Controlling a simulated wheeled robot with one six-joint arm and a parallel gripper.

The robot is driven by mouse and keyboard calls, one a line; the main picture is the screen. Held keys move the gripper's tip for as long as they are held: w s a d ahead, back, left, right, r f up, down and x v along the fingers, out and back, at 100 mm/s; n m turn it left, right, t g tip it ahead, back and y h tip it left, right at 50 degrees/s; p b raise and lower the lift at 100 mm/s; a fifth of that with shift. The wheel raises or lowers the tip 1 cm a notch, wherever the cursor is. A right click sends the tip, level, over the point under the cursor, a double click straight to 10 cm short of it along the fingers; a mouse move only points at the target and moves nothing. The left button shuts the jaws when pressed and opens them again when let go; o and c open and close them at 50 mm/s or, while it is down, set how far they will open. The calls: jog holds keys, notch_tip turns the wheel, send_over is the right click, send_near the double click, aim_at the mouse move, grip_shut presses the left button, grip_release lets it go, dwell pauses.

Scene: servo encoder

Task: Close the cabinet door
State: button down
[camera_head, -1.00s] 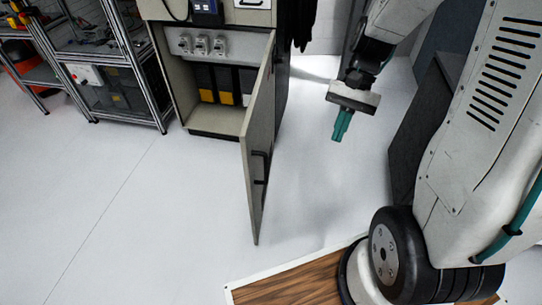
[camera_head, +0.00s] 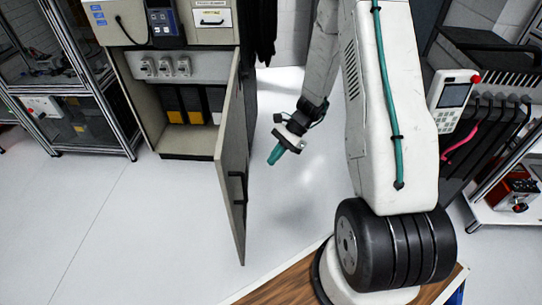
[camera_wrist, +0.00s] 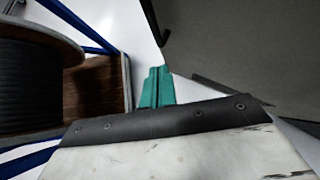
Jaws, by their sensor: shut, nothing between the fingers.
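The cabinet (camera_head: 135,122) stands at the back left in the head view, with its lower compartment exposed. Its grey door (camera_head: 232,165) stands wide open, swung out toward the camera, with a dark handle (camera_head: 237,187) on the right-hand face. My gripper (camera_head: 273,160) has teal fingers and is shut and empty. It is to the right of the door, on the handle side, apart from it in the head view. In the wrist view, my shut gripper (camera_wrist: 155,72) points away over the floor, and a large grey panel, seemingly the door (camera_wrist: 245,45), fills the upper right.
Metal shelving (camera_head: 90,105) stands left of the cabinet. A wooden platform (camera_head: 290,285) lies at the front. A cable reel (camera_wrist: 40,75) is at the left in the wrist view. A teach pendant (camera_head: 453,95) and cables are at the right. The floor left of the door is clear.

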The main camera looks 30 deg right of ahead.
jog(key=a+f, duration=0.4)
jog(key=a, duration=0.4)
jog(key=shift+s+a+f, duration=0.2)
jog(key=shift+a, duration=0.1)
